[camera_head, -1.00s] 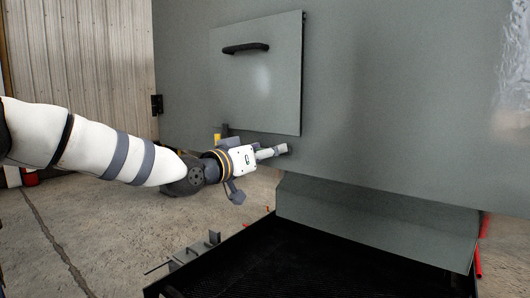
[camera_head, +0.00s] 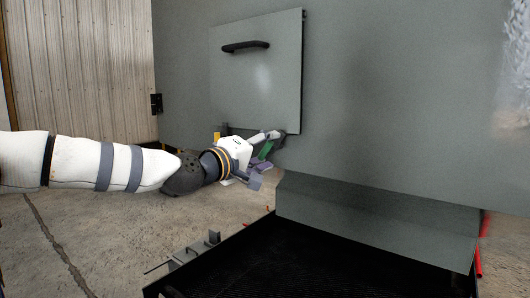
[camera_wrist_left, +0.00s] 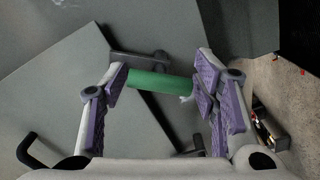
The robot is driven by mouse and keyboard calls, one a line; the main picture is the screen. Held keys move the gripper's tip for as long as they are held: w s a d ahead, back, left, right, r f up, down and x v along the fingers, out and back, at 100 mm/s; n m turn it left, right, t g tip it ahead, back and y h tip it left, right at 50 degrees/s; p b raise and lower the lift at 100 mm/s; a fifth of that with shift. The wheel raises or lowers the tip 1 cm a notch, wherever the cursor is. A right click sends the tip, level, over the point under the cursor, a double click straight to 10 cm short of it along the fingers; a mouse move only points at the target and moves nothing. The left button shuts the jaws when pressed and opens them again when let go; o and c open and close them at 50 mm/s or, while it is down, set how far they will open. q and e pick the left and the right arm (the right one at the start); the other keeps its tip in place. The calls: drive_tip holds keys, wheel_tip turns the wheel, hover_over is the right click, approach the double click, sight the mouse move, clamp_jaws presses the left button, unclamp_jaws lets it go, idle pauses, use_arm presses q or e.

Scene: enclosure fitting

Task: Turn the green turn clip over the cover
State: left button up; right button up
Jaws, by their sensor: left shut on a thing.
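The green turn clip (camera_wrist_left: 160,80) lies between the two purple-padded fingers of my left gripper (camera_wrist_left: 155,88) in the left wrist view, and the gripper is shut on it. The cover (camera_head: 255,85) is a flat grey plate with a black handle (camera_head: 245,47), upright against the grey enclosure wall. The cover also shows in the left wrist view (camera_wrist_left: 50,95). My right gripper is not in view.
The large grey enclosure wall (camera_head: 400,110) fills the right side. Below it are a sloped grey ledge (camera_head: 375,220) and a black tray (camera_head: 290,265). Bare concrete floor lies at the lower left. A yellow piece (camera_head: 217,135) shows behind my left gripper.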

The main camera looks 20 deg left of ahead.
use_arm(q)
drive_tip(key=n, duration=0.4)
drive_tip(key=shift+b, duration=0.3)
drive_tip(key=shift+r+n, duration=0.15)
drive_tip(key=shift+n, duration=1.35)
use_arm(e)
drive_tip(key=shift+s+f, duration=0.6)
use_arm(q)
drive_tip(key=o, duration=0.8)
drive_tip(key=shift+r, duration=0.1)
drive_tip(key=o, duration=0.3)
drive_tip(key=shift+d, duration=0.15)
